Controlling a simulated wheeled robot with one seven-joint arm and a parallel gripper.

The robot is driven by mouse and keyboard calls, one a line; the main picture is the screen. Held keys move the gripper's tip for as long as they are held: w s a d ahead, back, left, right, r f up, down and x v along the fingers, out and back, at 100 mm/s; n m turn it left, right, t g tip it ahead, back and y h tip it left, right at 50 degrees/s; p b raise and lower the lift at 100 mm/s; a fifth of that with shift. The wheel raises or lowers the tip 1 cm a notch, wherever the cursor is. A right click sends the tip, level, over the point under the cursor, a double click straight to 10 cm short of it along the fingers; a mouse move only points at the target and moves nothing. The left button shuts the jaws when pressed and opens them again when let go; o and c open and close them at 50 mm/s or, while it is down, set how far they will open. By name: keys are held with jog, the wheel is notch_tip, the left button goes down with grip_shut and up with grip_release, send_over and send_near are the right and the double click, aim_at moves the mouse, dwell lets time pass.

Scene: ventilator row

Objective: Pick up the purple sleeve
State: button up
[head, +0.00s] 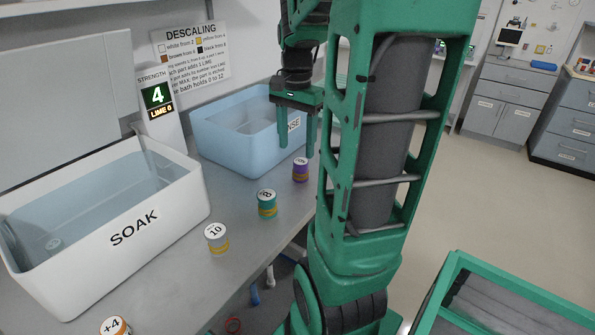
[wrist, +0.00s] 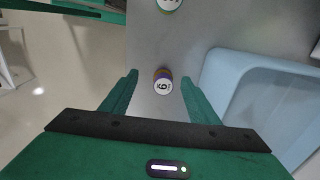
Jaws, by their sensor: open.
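In the wrist view the purple sleeve (wrist: 163,82) shows from above, between and beyond the fingertips. My gripper (head: 297,148) is open and empty, its fingers pointing down just above and around the sleeve's position in the head view. The gripper also shows in the wrist view (wrist: 160,85), with one finger on each side. I cannot tell the exact gap to the sleeve.
The white SOAK tub (head: 190,212) and blue rinse tub (head: 215,150) stand behind. A strength display (head: 158,98) reads 4.

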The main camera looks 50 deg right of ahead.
aim_at(299, 161)
jog(key=w+d+m, duration=0.1)
jog(key=d, duration=0.1)
jog(key=w+d+m, duration=0.1)
jog(key=d, duration=0.1)
jog(key=shift+w+d+m, duration=0.15)
jog(key=shift+w+m, duration=0.05)
jog(key=shift+m, duration=0.2)
notch_tip(299, 161, down, 4)
jog(key=shift+f, duration=0.2)
jog(key=shift+s+a+f, duration=0.1)
jog(key=shift+a+f, duration=0.05)
jog(key=shift+f, duration=0.9)
jog(key=shift+s+a+f, duration=0.1)
jog(key=shift+a+f, duration=0.05)
jog(key=shift+f, duration=0.85)
jog(key=shift+s+a+f, duration=0.1)
jog(key=shift+a+f, duration=0.05)
jog(key=shift+f, duration=0.9)
jog(key=shift+c, duration=0.6)
jog(key=c, duration=1)
